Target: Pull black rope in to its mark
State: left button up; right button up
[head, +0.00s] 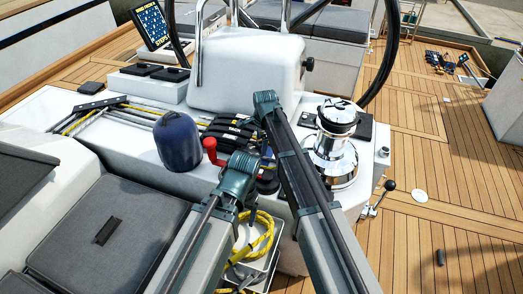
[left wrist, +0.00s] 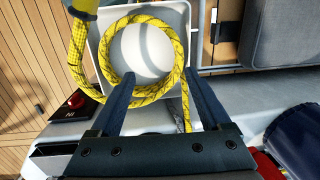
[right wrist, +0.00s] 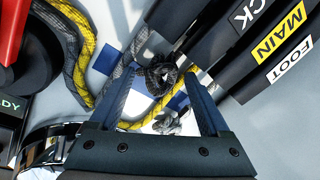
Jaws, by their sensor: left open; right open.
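In the right wrist view a dark grey-black rope (right wrist: 160,76) lies bunched or knotted between the fingertips of my right gripper (right wrist: 158,80). The gripper is open and I see no finger closed on it. A yellow rope (right wrist: 85,45) and another dark rope (right wrist: 66,38) run side by side at the upper left. A blue patch (right wrist: 178,101) shows on the white deck; I cannot tell whether it is the mark. My left gripper (left wrist: 156,75) is open over a coiled yellow-black rope (left wrist: 178,65) in a white tray (left wrist: 97,45). In the head view my arms hide most of this spot.
Black rope clutches (head: 230,130), one labelled MAIN, stand beside a red handle (head: 212,150). A chrome winch (head: 336,125) stands right of my arms. A dark blue round-topped object (head: 177,142) stands left. Grey cushions (head: 105,235) lie lower left; teak deck (head: 440,150) is mostly clear at right.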

jog(key=shift+w+f, duration=0.1)
jog(key=shift+f, duration=0.35)
grip_shut()
dwell(0.3)
